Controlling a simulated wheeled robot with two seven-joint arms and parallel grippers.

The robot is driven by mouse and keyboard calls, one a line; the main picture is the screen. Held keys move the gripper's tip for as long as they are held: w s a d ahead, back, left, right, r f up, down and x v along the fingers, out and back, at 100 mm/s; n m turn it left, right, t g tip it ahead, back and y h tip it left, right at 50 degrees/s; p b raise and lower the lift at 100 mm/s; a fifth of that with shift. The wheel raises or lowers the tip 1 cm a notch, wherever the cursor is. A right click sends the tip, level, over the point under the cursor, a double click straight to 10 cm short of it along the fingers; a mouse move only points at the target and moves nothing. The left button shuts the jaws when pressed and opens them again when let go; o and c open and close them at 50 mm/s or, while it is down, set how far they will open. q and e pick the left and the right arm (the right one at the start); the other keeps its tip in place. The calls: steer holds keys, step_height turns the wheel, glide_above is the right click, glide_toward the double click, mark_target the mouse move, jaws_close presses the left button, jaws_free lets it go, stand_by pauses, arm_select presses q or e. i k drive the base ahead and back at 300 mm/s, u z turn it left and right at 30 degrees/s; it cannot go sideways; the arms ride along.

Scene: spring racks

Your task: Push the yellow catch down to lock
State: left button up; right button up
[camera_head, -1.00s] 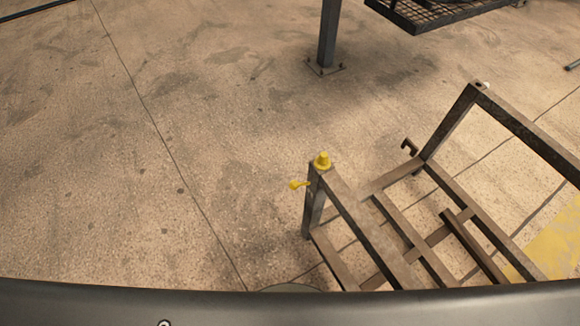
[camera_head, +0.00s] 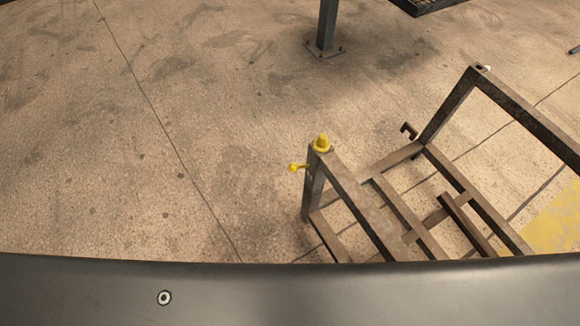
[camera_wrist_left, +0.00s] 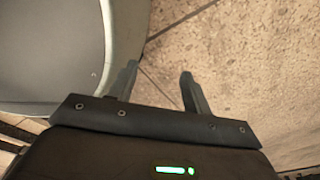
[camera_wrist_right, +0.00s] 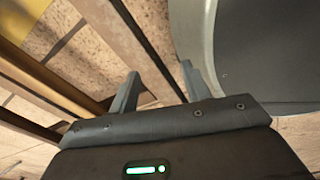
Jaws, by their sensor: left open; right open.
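The yellow catch (camera_head: 297,167) sticks out to the left near the top of a brown metal rack's corner post (camera_head: 313,190) in the head view. A yellow cone-shaped cap (camera_head: 322,142) sits on top of that post. My left gripper (camera_wrist_left: 158,75) is open and empty above bare floor in the left wrist view. My right gripper (camera_wrist_right: 160,78) is open and empty, with rack bars beyond it in the right wrist view. Neither gripper shows in the head view, and the catch shows in neither wrist view.
The rack frame (camera_head: 400,215) fills the lower right of the head view, with a hook (camera_head: 409,130) on its far side. A grey post (camera_head: 327,30) stands on a floor plate at the back. The floor (camera_head: 120,180) left of the rack is clear.

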mark_target(292, 167)
steer(key=z, duration=0.5)
steer(key=k, duration=0.85)
steer(key=u, duration=1.55)
